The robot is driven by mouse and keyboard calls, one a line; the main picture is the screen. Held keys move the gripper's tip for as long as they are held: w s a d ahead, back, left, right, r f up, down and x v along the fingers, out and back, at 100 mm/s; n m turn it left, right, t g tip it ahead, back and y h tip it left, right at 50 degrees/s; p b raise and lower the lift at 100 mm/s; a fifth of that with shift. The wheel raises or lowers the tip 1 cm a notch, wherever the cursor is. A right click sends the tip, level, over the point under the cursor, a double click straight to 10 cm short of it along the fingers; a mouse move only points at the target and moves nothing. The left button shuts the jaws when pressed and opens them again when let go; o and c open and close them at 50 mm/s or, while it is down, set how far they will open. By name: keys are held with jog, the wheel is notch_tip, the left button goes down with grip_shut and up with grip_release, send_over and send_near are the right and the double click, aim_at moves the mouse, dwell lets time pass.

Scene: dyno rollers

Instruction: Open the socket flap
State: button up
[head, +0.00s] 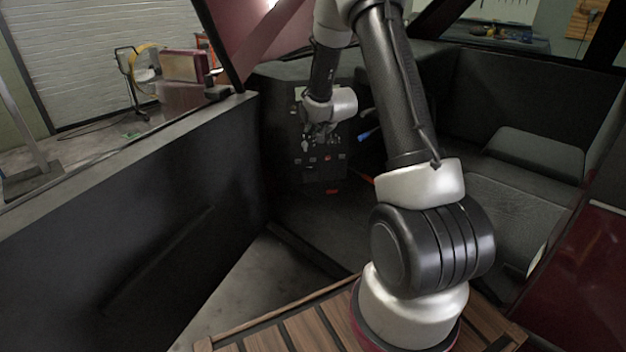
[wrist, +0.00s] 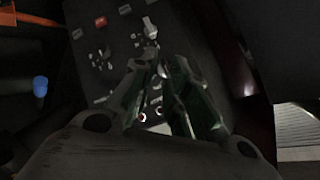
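A dark control panel (head: 310,168) stands beyond my arm in the head view; the wrist view shows its face (wrist: 118,60) close up, with knobs and switches. My gripper (head: 318,132) is right at the panel. In the wrist view the two greenish fingers of my gripper (wrist: 156,72) converge over the panel with their tips close together. I cannot tell whether they are fully shut or whether anything is between them. Small pale rings (wrist: 143,117) show on the panel between the fingers. I cannot pick out the socket flap for certain; the fingers cover part of the panel.
A blue handle (head: 368,134) sticks out right of the panel; the wrist view shows a blue knob (wrist: 40,87) on the left. An orange-red part (wrist: 22,20) is at the top left corner.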

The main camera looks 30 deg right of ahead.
jog(key=w+d+f+m+t, duration=0.1)
jog(key=w+f+m, duration=0.1)
jog(key=f, duration=0.6)
jog(key=w+d+f+m+t, duration=0.1)
jog(key=w+d+f, duration=0.1)
jog(key=f, duration=0.7)
jog(key=m+t, duration=0.5)
jog(key=t, duration=0.1)
send_near(312, 177)
jog(key=w, duration=0.1)
jog(key=shift+m, duration=0.3)
jog(key=w, duration=0.7)
jog(key=shift+w+d+r, duration=0.2)
jog(key=shift+w+r, duration=0.1)
grip_shut()
